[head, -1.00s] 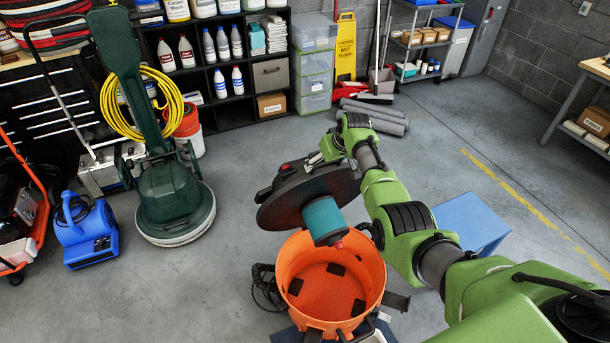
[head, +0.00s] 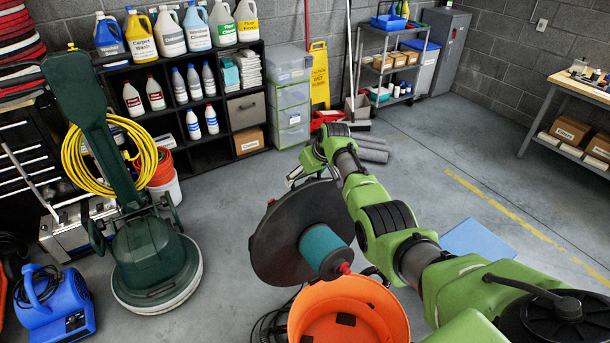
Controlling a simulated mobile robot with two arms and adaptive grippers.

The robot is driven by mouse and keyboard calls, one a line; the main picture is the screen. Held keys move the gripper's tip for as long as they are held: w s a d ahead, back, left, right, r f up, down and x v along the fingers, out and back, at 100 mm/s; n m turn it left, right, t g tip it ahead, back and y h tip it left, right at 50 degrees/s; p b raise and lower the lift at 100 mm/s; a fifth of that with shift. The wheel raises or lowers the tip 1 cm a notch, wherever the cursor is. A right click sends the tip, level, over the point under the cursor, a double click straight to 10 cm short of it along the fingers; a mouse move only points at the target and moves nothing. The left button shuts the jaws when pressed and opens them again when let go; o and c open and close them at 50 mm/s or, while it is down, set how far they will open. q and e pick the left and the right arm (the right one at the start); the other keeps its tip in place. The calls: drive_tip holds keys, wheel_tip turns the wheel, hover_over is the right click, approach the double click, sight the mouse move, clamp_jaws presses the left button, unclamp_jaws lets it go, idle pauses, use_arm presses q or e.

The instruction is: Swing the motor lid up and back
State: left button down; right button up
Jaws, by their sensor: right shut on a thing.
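The motor lid (head: 275,235) is a dark round disc with a teal cylindrical filter (head: 322,247) on its underside. It stands steeply tilted, close to on edge, above the left rear of the orange drum (head: 372,308), whose open top shows. My right gripper (head: 292,178) is behind the lid's upper edge, at the end of my green arm. It is shut on the lid, though its fingertips are mostly hidden by the lid and the wrist. My left gripper is not in view.
A green floor machine (head: 155,265) with a yellow cord and a blue blower (head: 55,302) stand at left. Shelves of bottles (head: 190,105) line the back wall. Grey rolls (head: 372,150) lie behind my arm.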

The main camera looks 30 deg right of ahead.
drive_tip(key=shift+d, duration=0.1)
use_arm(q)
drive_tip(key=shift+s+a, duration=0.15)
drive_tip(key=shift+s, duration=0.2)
use_arm(e)
drive_tip(key=o, duration=1.3)
drive_tip(key=shift+c, duration=0.2)
drive_tip(key=shift+s, duration=0.1)
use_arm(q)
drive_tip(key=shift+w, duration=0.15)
use_arm(e)
drive_tip(key=shift+s+r, duration=0.2)
drive_tip(key=shift+r, duration=0.25)
drive_tip(key=v, duration=1.1)
drive_tip(key=shift+s+d+f, duration=0.1)
